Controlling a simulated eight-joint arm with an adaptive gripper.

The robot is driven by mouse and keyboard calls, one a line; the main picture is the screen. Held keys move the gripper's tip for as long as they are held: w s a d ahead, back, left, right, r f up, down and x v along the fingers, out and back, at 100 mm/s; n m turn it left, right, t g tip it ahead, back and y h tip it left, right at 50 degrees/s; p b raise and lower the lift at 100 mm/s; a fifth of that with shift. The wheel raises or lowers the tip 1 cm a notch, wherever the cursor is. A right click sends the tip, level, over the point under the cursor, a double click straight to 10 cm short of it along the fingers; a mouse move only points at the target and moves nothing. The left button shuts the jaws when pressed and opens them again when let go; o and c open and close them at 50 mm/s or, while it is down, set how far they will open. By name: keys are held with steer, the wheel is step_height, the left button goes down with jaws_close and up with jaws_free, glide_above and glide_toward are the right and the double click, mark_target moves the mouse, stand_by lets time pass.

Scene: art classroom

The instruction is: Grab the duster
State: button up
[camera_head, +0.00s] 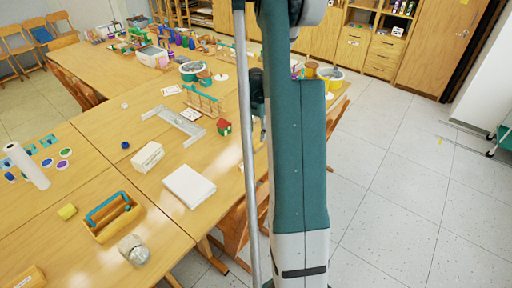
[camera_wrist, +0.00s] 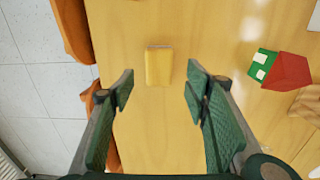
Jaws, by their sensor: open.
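A small yellow block with a thin grey far edge, which looks like the duster (camera_wrist: 158,68), lies on the wooden table in the wrist view. My gripper (camera_wrist: 160,88) is open and empty. Its two green fingers stand left and right of the block's near end in the picture, with a gap on each side. I cannot tell how high the fingers are above the table. In the head view I cannot make out the duster, and my arm covers that part of the table.
A red and green toy house (camera_wrist: 285,70) stands right of the gripper, also seen in the head view (camera_head: 224,127). Orange chairs (camera_wrist: 72,30) line the table's left edge in the wrist view. A white book (camera_head: 189,186) and a wooden caddy (camera_head: 113,216) lie further off.

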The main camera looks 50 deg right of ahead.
mark_target(256, 143)
steer(key=shift+f, duration=0.85)
steer(key=shift+f, duration=0.1)
steer(key=shift+s+f+b, duration=0.1)
steer(key=shift+f+b, duration=0.75)
steer(key=shift+f, duration=1.7)
steer(key=c, duration=1)
